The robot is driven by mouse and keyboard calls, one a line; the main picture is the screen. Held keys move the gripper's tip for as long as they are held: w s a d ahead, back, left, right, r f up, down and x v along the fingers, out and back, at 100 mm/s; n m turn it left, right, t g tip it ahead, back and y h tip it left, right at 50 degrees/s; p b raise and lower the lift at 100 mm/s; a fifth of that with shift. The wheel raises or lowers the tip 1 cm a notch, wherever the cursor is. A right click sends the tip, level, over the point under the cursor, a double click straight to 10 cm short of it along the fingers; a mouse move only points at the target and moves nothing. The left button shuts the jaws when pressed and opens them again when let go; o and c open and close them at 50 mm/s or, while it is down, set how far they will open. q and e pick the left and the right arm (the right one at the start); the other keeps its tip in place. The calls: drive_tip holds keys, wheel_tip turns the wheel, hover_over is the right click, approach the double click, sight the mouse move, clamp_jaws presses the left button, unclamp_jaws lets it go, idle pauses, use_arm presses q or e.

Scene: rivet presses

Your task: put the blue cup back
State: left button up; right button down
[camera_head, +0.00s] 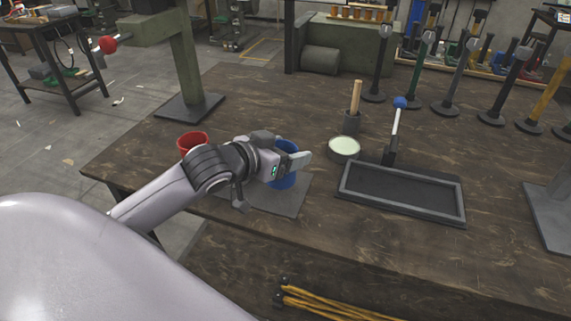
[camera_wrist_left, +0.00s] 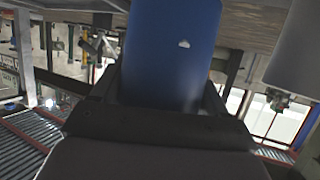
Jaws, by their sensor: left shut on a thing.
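The blue cup (camera_head: 287,180) is at the left-middle of the wooden table, partly hidden by my left gripper (camera_head: 297,164). The gripper is shut on the cup. In the left wrist view the blue cup (camera_wrist_left: 170,50) fills the space between the fingers of the gripper (camera_wrist_left: 165,90). In the head view the cup shows over a dark grey mat (camera_head: 285,205); I cannot tell whether its base touches the mat. A red cup (camera_head: 193,141) stands to the left, behind my left arm. My right gripper is in neither view.
A small round dish (camera_head: 344,147) with pale contents is right of the cup. A black tray (camera_head: 402,193) with a blue-knobbed lever (camera_head: 397,125) lies further right. A wooden-handled tool (camera_head: 354,108) stands in a dark holder. A green press (camera_head: 186,70) rises behind. Tools line the table's back.

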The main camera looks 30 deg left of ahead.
use_arm(q)
wheel_tip(320, 180, down, 3)
drive_tip(key=shift+r, duration=0.1)
drive_tip(key=shift+f, duration=0.2)
drive_tip(key=shift+f, duration=0.15)
drive_tip(key=o, duration=1.1)
drive_tip(key=shift+c, duration=0.2)
drive_tip(key=shift+r, duration=0.2)
drive_tip(key=v, duration=1.2)
